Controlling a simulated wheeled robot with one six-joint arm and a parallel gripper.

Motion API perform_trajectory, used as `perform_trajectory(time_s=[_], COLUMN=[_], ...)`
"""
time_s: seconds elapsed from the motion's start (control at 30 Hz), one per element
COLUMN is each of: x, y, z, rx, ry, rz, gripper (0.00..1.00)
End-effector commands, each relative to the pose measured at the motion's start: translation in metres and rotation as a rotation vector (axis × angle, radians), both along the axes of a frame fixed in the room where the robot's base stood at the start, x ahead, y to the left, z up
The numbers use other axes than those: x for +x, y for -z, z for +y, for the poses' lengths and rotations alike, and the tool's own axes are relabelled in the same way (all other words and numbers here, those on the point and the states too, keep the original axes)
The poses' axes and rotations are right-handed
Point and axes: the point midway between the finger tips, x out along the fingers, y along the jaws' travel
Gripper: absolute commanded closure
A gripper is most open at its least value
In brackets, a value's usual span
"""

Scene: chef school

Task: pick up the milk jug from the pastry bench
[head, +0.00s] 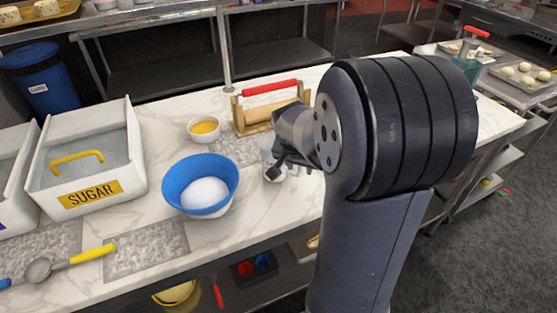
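My gripper (282,167) is low over the white marble pastry bench (150,215), right of the blue bowl. A small pale, partly see-through vessel (272,176) stands on the bench at its fingertips. It may be the milk jug, but the gripper and arm cover much of it. I cannot tell whether the fingers are open or shut, or whether they touch it.
A blue bowl (188,178) with a white mound is left of the gripper. Behind stand a small bowl of yellow filling (205,128) and a rack with a red-handled rolling pin (270,87). A white sugar bin (86,150) and a yellow-handled scoop (75,262) are left.

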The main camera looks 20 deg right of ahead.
Motion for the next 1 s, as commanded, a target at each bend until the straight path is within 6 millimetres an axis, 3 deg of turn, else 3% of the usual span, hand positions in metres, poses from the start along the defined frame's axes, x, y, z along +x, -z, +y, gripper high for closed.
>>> perform_trajectory(time_s=[0.23,0.7,1.0], x=[0.0004,0.0005,0.0008], y=[0.0013,0.0011,0.0005], z=[-0.0005,-0.0005,-0.0005], rx=[-0.001,0.000,0.000], ry=[0.000,0.000,-0.001], rz=[-0.001,-0.001,-0.003], gripper=[0.63,1.00,1.00])
